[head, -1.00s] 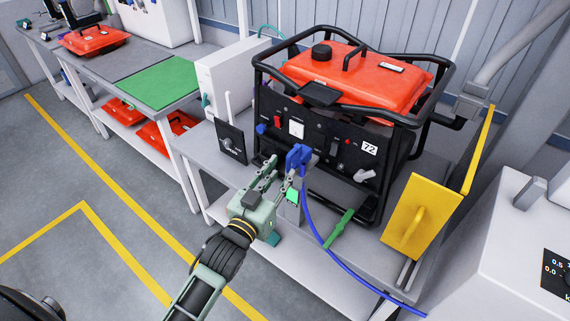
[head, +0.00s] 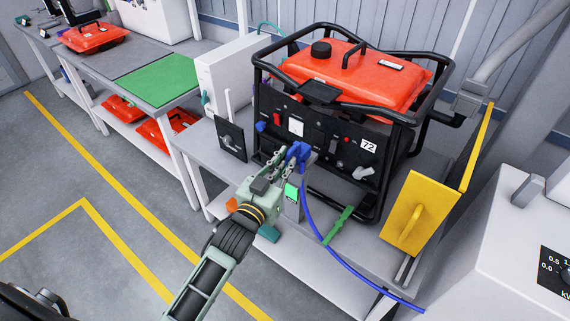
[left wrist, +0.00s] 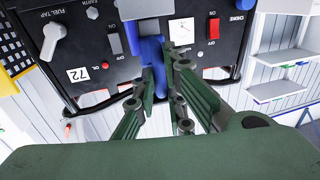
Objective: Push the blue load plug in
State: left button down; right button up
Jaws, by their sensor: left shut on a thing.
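My left gripper (head: 284,158) is shut on the plug from the left. In the left wrist view the blue plug (left wrist: 153,52) shows between and beyond the finger ends, with the panel behind it. The fingers cover part of the plug, and I cannot tell whether it touches the panel. My right gripper is not in view.
The orange-tanked generator (head: 350,78) in a black tube frame stands on the grey bench. A green-handled tool (head: 339,226) and a yellow plate with a handle (head: 420,212) are to the right. A small black panel (head: 231,139) stands left.

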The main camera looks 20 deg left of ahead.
aim_at(297, 154)
pick_arm(q)
jog(key=shift+d, duration=0.1)
dwell(0.3)
jog(key=w, duration=0.1)
jog(key=w+d, duration=0.1)
jog(key=w, duration=0.1)
jog(key=w+d, duration=0.1)
jog(key=w, duration=0.1)
jog(key=shift+w+b, duration=0.2)
jog(key=shift+b, duration=0.2)
jog(key=shift+s+r, duration=0.1)
jog(key=c, duration=2.2)
grip_release()
jog(key=o, duration=0.4)
jog(key=shift+w, duration=0.25)
jog(key=shift+c, duration=0.2)
jog(key=shift+s, duration=0.1)
jog(key=s+a, duration=0.2)
jog(key=s, duration=1)
jog(key=shift+w+d, duration=0.1)
